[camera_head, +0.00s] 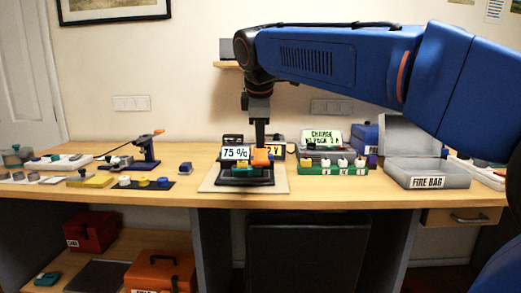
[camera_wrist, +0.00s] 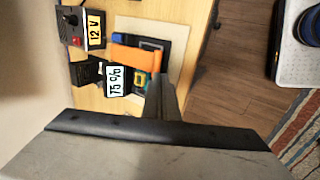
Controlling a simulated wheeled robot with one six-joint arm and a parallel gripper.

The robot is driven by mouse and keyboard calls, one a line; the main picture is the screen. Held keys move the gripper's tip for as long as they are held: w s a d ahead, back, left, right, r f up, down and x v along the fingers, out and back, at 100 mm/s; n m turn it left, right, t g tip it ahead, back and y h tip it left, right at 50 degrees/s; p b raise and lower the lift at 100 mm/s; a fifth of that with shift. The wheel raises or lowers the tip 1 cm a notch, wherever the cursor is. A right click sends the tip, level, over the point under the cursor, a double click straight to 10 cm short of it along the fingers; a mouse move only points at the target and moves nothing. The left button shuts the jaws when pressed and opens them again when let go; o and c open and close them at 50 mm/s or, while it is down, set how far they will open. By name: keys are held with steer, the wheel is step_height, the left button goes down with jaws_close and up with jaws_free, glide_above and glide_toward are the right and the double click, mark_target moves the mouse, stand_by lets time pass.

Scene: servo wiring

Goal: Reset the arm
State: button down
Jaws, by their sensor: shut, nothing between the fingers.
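My blue arm (camera_head: 335,62) reaches in from the right in the head view, with its wrist bent straight down over the middle of the table. My gripper (camera_head: 261,143) points down just above an orange part (camera_head: 262,158) on a dark fixture. In the wrist view my gripper (camera_wrist: 158,80) is shut with nothing between its fingers. Its tips overlap the fixture in that view, so I cannot tell whether they touch it. The orange part also shows there (camera_wrist: 135,57), beside a display reading 75 % (camera_wrist: 115,80).
A light board (camera_head: 213,185) lies under the fixture. A 12 V box (camera_wrist: 85,28) stands close by. To the right are a green connector block (camera_head: 330,169) and an open grey fire bag box (camera_head: 425,172). A blue stand (camera_head: 148,150) is at left. Bare table (camera_head: 400,200) lies along the front.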

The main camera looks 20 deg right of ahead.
steer(key=s+v, duration=0.1)
steer(key=v, duration=0.6)
steer(key=s+d+f+m, duration=0.3)
steer(key=s+f, duration=0.5)
steer(key=f, duration=0.4)
steer(key=s+d+f+m+y, duration=0.1)
steer(key=s+d+f+m, duration=0.2)
steer(key=f, duration=0.9)
steer(key=s+d+f+m, duration=0.3)
steer(key=s+f+m, duration=0.5)
steer(key=s+f, duration=0.5)
steer(key=shift+s+d+g+y, duration=0.3)
steer(key=shift+s+y, duration=0.1)
steer(key=shift+s, duration=0.15)
